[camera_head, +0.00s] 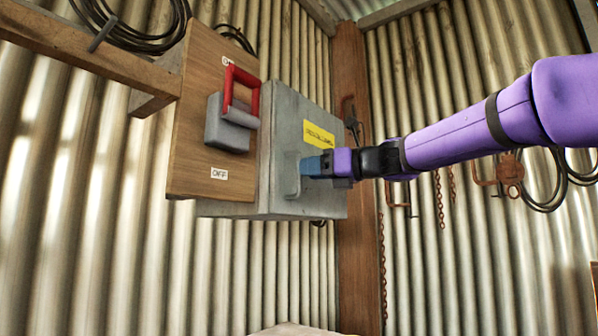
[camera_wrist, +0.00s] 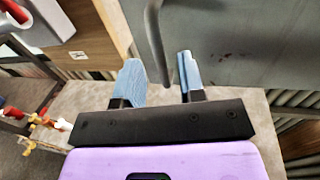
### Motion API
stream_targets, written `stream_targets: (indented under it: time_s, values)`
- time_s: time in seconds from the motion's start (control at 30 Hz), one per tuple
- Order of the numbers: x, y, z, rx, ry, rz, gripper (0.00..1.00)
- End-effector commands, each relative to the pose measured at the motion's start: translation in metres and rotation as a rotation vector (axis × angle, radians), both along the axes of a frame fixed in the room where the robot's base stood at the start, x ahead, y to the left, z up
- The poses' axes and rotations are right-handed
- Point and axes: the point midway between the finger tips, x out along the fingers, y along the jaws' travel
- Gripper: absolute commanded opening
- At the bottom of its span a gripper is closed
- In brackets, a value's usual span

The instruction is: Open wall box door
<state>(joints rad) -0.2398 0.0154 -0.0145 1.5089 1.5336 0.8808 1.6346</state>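The grey wall box (camera_head: 275,135) hangs on the wall and bears a yellow label (camera_head: 318,134). Its door (camera_head: 322,199) looks shut. A grey bar handle (camera_head: 292,175) stands upright on the left part of the door. My gripper (camera_head: 310,166) is at the handle, reaching in from the right. In the wrist view the handle (camera_wrist: 154,38) runs between the two blue fingers of my gripper (camera_wrist: 158,62). The fingers are apart, with a gap visible on either side of the bar. Contact with the handle does not show.
Left of the box, a wooden board (camera_head: 190,140) carries a switch with a red lever (camera_head: 233,88). A wooden shelf (camera_head: 85,50) is at upper left. A wooden post (camera_head: 355,240) stands behind the box, and chains and hooks hang on the right wall (camera_head: 450,230).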

Motion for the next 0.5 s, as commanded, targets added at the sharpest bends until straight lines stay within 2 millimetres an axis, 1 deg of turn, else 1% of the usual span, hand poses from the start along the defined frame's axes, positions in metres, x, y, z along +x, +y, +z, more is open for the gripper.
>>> stream_targets:
  time_s: [0.03, 0.1, 0.2, 0.33, 0.5]
  values:
    - [0.004, 0.008, -0.001, 0.000, 0.001, 0.001, 0.36]
    - [0.008, 0.016, 0.000, 0.000, 0.000, 0.002, 0.36]
    - [0.012, 0.025, 0.000, 0.000, 0.000, 0.001, 0.36]
    - [0.015, 0.030, 0.000, 0.000, -0.001, 0.000, 0.36]
    - [0.016, 0.032, 0.000, 0.000, -0.001, -0.001, 0.36]
